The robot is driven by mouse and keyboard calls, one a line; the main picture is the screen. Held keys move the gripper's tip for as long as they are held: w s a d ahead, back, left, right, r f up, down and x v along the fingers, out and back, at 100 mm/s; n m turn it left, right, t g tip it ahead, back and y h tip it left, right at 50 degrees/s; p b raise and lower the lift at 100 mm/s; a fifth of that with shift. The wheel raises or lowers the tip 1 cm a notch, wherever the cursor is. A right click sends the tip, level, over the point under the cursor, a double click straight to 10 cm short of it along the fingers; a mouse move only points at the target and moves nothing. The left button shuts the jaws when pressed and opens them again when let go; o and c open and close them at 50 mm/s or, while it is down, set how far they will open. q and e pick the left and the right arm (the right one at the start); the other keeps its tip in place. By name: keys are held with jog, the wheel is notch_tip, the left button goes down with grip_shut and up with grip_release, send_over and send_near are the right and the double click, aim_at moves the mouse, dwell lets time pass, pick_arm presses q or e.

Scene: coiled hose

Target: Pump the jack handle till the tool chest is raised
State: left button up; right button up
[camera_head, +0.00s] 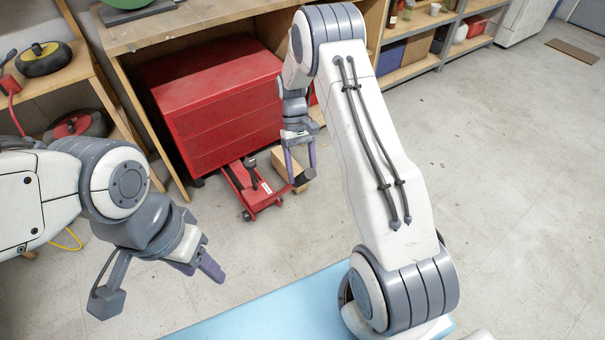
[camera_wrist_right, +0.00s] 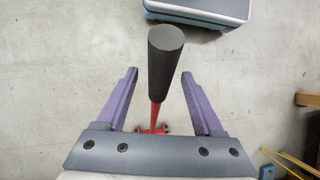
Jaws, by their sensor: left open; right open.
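The red tool chest (camera_head: 215,110) stands under the workbench. A red floor jack (camera_head: 258,198) sits on the floor at its front lower edge. The jack handle has a dark grip (camera_wrist_right: 163,62) and a red shaft (camera_wrist_right: 156,115) running down toward the jack. My right gripper (camera_head: 302,172) is open, with the grip between its two purple fingers in the right wrist view and visible space on both sides. The grip's end also shows at the fingertips in the head view (camera_head: 306,176). My left gripper (camera_head: 203,268) is open and empty above the floor, away from the jack.
A wooden workbench (camera_head: 190,25) stands over the chest. A light brown block (camera_head: 283,160) lies behind the right gripper. Shelves (camera_head: 415,50) line the back. A light blue surface (camera_head: 275,305) is in front.

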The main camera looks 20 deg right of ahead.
jog(key=v, duration=0.9)
jog(key=shift+p, duration=0.45)
jog(key=shift+a, duration=0.15)
